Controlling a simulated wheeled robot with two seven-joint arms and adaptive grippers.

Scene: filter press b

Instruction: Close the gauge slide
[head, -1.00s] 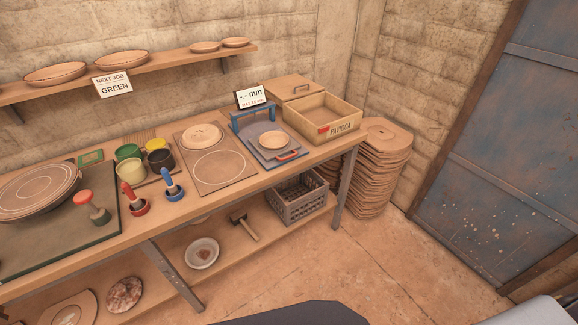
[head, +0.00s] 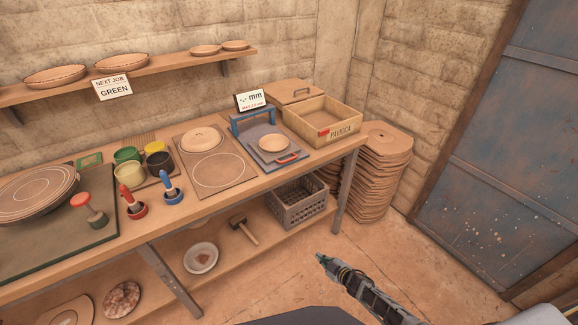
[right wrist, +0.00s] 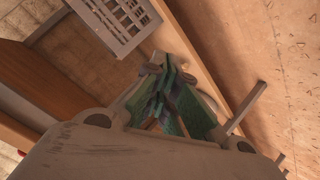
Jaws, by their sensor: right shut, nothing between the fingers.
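The gauge (head: 240,119) stands on the bench, with a blue frame and a small "mm" display sign (head: 251,101) above it. Its grey slide (head: 262,153) sticks out toward the bench's front edge, with a red handle (head: 288,158) at the front. A round clay disc (head: 273,143) lies on the slide. My right gripper (head: 322,258) is shut and empty, low over the floor in front of the bench, well apart from the gauge. In the right wrist view its fingers (right wrist: 168,92) are together. My left gripper is not in view.
A grey crate (head: 297,202) and a mallet (head: 243,228) are on the lower shelf. Stacked mats (head: 375,175) stand beyond the bench.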

